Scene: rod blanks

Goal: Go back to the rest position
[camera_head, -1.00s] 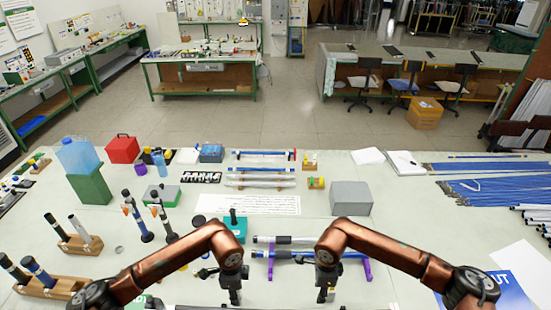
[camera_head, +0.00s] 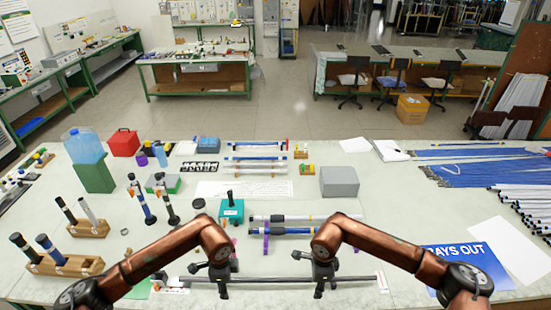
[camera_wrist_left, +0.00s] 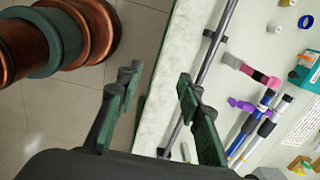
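My left gripper (camera_head: 222,292) hangs at the table's front edge, in front of the blue and silver rods. In the left wrist view its two green-padded fingers (camera_wrist_left: 160,105) stand apart with nothing between them. My right gripper (camera_head: 319,292) hangs to its right, fingers down. Its fingertips are too small to read. A long dark rod (camera_head: 270,279) lies along the front edge, behind both grippers in the picture. It also shows in the left wrist view (camera_wrist_left: 213,55), partly hidden by a finger. Whether either gripper touches it I cannot tell.
Blue and silver rods (camera_head: 285,231) lie on purple supports. A teal box (camera_head: 231,211) stands behind the left gripper. Wooden holders (camera_head: 65,264) with upright rods stand at left, a grey box (camera_head: 339,181) at back right. A blue sheet (camera_head: 470,268) lies at right.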

